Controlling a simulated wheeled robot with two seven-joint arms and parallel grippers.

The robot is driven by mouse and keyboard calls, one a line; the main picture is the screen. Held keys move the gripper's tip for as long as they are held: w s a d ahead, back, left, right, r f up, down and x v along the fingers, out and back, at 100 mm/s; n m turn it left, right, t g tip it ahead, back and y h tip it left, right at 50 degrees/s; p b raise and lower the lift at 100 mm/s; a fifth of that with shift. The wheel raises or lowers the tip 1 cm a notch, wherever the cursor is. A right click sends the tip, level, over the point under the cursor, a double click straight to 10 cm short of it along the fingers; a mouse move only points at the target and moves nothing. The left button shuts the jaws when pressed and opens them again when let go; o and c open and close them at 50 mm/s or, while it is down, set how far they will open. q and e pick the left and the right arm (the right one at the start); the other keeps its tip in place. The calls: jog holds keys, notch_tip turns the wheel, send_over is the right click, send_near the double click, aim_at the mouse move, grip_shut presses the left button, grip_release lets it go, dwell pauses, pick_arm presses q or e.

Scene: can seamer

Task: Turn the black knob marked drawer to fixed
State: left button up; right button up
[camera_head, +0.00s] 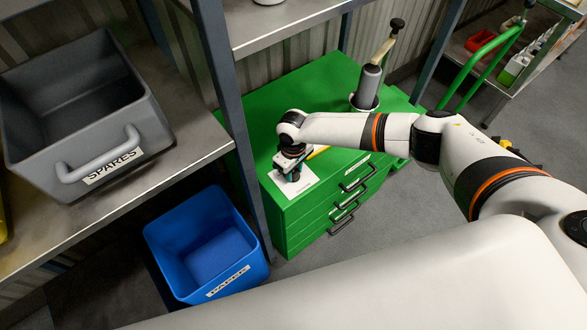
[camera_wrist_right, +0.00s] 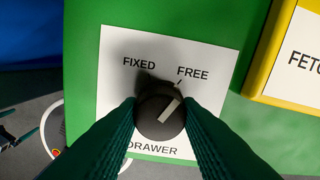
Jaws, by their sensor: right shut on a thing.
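The black knob (camera_wrist_right: 158,118) sits on a white plate (camera_wrist_right: 118,92) marked FIXED at upper left, FREE at upper right and DRAWER below. Its pale pointer line slants up and right, toward FREE. In the right wrist view my right gripper (camera_wrist_right: 161,112) has a dark teal finger on each side of the knob and is shut on it. In the head view my right gripper (camera_head: 289,168) is over the white plate (camera_head: 297,185) on top of the green cabinet (camera_head: 265,115); the knob is hidden there. My left gripper is not in view.
A yellow-edged sign (camera_wrist_right: 290,55) stands right of the plate. A grey can-like part with a lever (camera_head: 369,85) stands at the cabinet's back. Drawers with black handles (camera_head: 356,181) face front. A blue bin (camera_head: 205,250) and grey SPARES bin (camera_head: 85,105) are left, beyond a shelf post (camera_head: 222,95).

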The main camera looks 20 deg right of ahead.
aim_at(294, 172)
jog(key=n, duration=0.5)
jog(key=shift+p, duration=0.3)
jog(key=n, duration=0.6)
jog(key=shift+n, duration=0.3)
jog(key=o, duration=1)
jog(key=shift+c, duration=0.2)
notch_tip(294, 172, up, 12)
dwell(0.4)
